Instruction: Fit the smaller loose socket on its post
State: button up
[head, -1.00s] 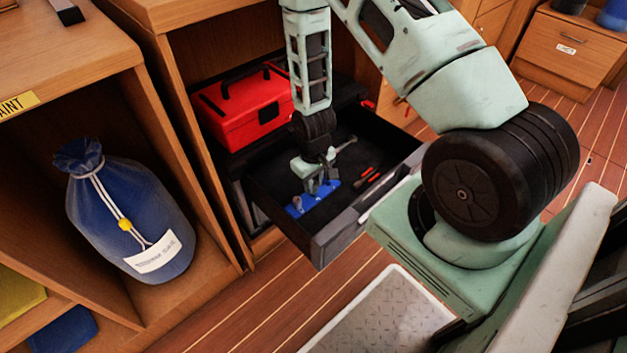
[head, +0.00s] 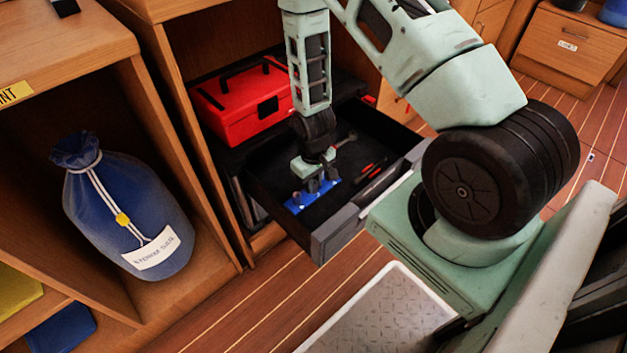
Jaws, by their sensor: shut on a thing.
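My gripper (head: 318,186) is low inside an open dark drawer (head: 275,220), pointing down over a blue rail (head: 298,205). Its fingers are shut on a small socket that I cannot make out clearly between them. The rail lies on the drawer floor near its front left part. Small pale posts or sockets show on the rail beside the fingers, too small to tell apart. The fingertips hide part of the rail, and I cannot tell whether the held socket is around a post or above it.
Red-handled tools (head: 372,168) and a metal wrench (head: 347,138) lie behind and right of the rail. A red toolbox (head: 240,105) stands behind the drawer. A blue bag (head: 125,210) sits in the left cubby. The drawer's side walls and front are close around my gripper.

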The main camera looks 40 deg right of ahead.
jog(key=o, duration=1.3)
jog(key=shift+o, duration=0.2)
notch_tip(320, 180, up, 5)
jog(key=p, duration=0.4)
jog(key=shift+r+p, duration=0.15)
jog(key=shift+p, duration=0.2)
notch_tip(320, 180, up, 17)
jog(key=p, duration=0.4)
